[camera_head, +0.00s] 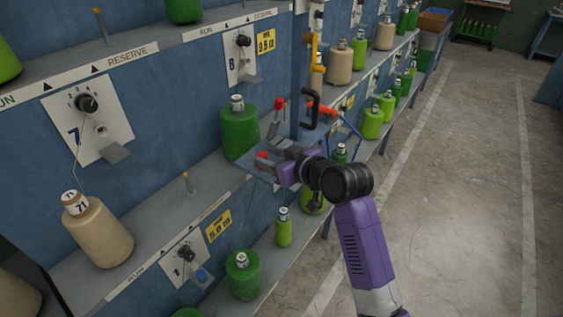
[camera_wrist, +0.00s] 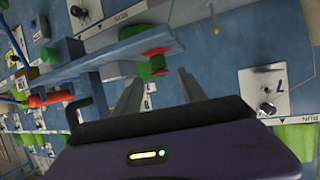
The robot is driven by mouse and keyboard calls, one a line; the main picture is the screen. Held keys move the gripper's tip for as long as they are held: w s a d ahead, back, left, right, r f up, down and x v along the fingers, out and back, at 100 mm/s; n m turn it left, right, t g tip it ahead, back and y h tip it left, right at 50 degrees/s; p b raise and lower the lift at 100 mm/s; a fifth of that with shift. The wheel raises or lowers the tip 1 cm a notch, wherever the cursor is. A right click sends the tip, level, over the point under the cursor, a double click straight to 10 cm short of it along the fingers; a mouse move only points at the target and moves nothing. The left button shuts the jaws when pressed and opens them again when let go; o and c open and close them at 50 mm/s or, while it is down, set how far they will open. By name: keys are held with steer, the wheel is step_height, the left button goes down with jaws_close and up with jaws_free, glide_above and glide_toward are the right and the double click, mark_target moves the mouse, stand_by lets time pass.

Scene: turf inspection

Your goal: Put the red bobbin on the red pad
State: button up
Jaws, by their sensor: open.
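My gripper (camera_head: 270,158) is open beside the lower shelf of the blue frame. In the wrist view its two grey fingers stand apart (camera_wrist: 163,77), with nothing seen clamped between them. A small red piece (camera_head: 262,155) shows close to the fingers; in the wrist view a red piece (camera_wrist: 156,52) with green by it lies beyond the fingertips. I cannot tell whether it is the red bobbin or the red pad. Another red tip (camera_head: 279,103) stands just above the gripper. An orange-red cylinder (camera_head: 322,109) is on the frame behind, also in the wrist view (camera_wrist: 50,99).
A large green bobbin (camera_head: 240,130) stands on the shelf beside my gripper. A cream bobbin (camera_head: 98,230) stands further left. A black handle (camera_head: 311,108) and a yellow handle (camera_head: 313,60) stick out from the frame. The floor (camera_head: 470,200) on the right is clear.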

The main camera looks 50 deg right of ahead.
steer(key=shift+v, duration=2.25)
steer(key=s+a+f, duration=1)
steer(key=s+a, duration=0.3)
steer(key=s+a+r+n+t+y, duration=0.1)
steer(key=s+a+r, duration=0.1)
steer(key=s+a, duration=0.3)
steer(key=s+a+r+n+y, duration=0.1)
steer(key=s+a, duration=0.4)
steer(key=s, duration=0.6)
steer(key=shift+s+a+r+n+t+y, duration=0.3)
steer(key=shift+r+t+y, duration=0.1)
steer(key=shift+r+y, duration=0.1)
